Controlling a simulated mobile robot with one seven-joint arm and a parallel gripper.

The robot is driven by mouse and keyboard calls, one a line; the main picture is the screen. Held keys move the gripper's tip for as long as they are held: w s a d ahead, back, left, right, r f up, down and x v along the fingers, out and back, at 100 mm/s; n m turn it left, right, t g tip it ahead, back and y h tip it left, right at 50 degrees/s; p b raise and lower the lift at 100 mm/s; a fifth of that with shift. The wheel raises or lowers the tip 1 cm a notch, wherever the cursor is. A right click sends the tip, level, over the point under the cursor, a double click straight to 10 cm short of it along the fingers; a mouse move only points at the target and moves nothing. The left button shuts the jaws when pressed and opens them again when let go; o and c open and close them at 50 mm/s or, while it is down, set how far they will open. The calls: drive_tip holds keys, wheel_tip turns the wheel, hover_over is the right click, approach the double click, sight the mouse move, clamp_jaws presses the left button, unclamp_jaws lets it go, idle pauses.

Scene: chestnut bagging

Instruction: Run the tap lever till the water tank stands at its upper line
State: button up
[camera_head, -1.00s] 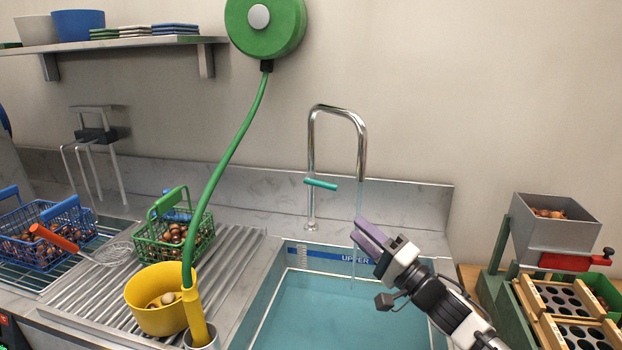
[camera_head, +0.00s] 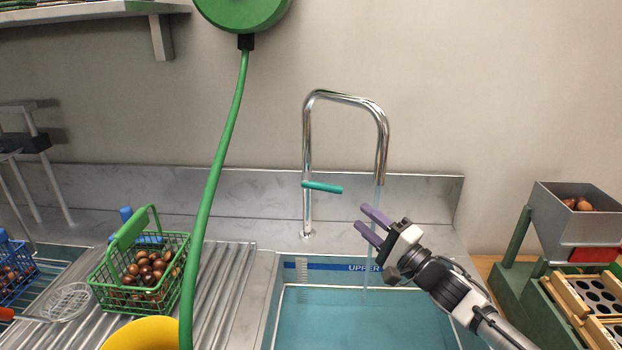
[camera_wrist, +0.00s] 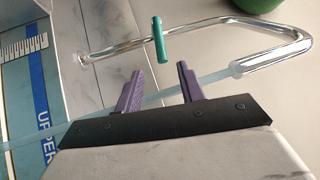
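The chrome tap (camera_head: 308,150) stands behind the sink with its teal lever (camera_head: 322,187) pointing right. A thin stream of water (camera_head: 378,200) falls from its spout. The water tank (camera_head: 360,315) holds blue-green water below the blue band marked UPPER (camera_head: 330,265) on its back wall. My gripper (camera_head: 368,220) is open and empty, right of the lever and in front of the spout, apart from both. In the wrist view the teal lever (camera_wrist: 158,40) shows beyond my two purple fingers (camera_wrist: 160,90), with the chrome tap (camera_wrist: 110,45) around it.
A green hose (camera_head: 222,150) hangs from a reel left of the tap. A green basket of chestnuts (camera_head: 185,285) and a yellow bucket (camera_head: 140,335) stand on the ribbed drainer. A grey hopper (camera_head: 570,215) stands at right. The space between lever and gripper is clear.

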sight(333, 191)
drive_tip(key=p+x, duration=0.3)
drive_tip(key=x, duration=0.9)
drive_tip(key=shift+w+a+r+p, duration=0.1)
drive_tip(key=shift+w+a+p, duration=0.1)
drive_tip(key=shift+p, duration=0.15)
drive_tip(key=shift+w+a, duration=0.5)
drive_tip(key=shift+c, duration=0.3)
clamp_jaws()
drive_tip(key=shift+r, duration=0.1)
